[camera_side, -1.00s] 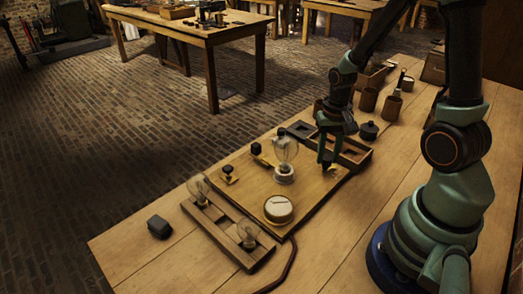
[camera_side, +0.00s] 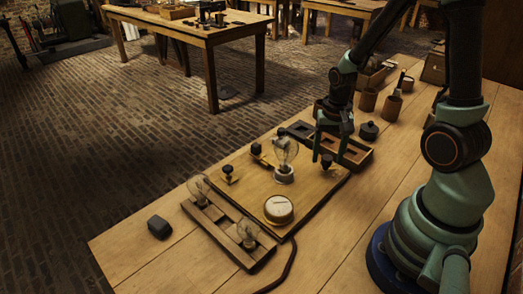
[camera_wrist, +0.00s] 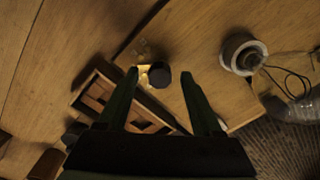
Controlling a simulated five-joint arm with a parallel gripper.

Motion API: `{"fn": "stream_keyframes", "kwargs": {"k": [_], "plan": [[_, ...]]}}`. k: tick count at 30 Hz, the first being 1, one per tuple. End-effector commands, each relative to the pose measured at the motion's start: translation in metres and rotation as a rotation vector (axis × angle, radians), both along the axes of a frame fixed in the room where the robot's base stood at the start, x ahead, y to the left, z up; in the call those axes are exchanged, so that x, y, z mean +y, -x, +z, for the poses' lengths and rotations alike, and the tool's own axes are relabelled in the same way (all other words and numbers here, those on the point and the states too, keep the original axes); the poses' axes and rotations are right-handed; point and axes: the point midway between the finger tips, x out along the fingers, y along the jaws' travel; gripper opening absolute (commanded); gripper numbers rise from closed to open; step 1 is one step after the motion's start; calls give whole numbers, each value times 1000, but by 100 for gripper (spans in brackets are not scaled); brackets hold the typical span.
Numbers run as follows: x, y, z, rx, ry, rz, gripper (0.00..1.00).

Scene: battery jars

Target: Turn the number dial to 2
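A black knob (camera_wrist: 159,75) with brass beside it sits on the wooden board (camera_wrist: 195,50). I take it as the number dial; its numbers and setting are not readable. In the side view the knob (camera_side: 326,160) is at the board's right corner. My gripper (camera_wrist: 160,73) is open, with one fingertip on each side of the knob in the wrist view. In the side view my gripper (camera_side: 330,156) points down over the knob, its two fingers apart. I cannot tell whether either finger touches it.
A glass bulb on a white base (camera_side: 284,173) stands on the board near my gripper. A round meter (camera_side: 278,209) and other black knobs (camera_side: 228,171) are farther along. A compartmented wooden tray (camera_side: 356,158) lies just behind. Bare table is at the right.

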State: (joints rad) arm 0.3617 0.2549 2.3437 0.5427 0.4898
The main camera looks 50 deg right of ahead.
Motion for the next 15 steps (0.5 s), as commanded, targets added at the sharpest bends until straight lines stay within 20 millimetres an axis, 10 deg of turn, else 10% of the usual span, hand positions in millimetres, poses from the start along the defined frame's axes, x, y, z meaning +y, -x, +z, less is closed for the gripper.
{"fn": "stream_keyframes", "kwargs": {"k": [15], "plan": [[0, -1, 27, -6, 3, 0, 67]]}}
